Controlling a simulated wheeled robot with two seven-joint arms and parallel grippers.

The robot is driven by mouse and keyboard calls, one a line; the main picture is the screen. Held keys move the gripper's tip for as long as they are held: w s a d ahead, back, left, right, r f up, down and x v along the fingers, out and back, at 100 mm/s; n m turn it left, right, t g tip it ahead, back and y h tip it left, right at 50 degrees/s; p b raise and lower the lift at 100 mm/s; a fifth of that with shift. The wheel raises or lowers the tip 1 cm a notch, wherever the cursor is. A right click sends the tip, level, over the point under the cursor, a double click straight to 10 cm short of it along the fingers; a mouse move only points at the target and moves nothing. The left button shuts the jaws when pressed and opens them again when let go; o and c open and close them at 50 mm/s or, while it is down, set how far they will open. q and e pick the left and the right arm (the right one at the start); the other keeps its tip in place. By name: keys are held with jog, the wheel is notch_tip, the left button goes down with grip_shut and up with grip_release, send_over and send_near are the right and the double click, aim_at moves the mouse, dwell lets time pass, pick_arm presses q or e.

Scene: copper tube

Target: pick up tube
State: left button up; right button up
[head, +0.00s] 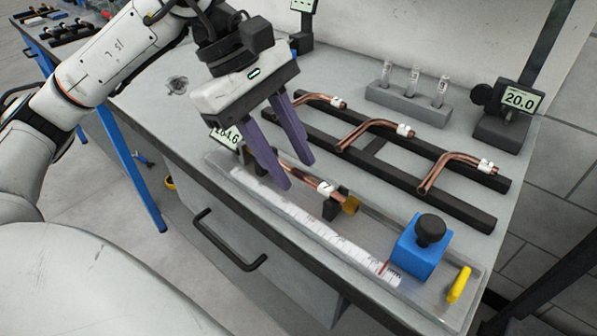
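A straight copper tube (308,177) with a white tag lies in black supports on the measuring fixture (330,238), next to a white ruler scale. My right gripper is not in view.
Bent copper tubes (375,130) lie on a black rack behind the fixture. A grey block with vials (410,103) and a display reading 20.0 (519,99) stand at the back. A blue block with a black knob (418,250) sits at the fixture's right end.

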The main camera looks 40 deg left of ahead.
pick_arm(q)
grip_shut()
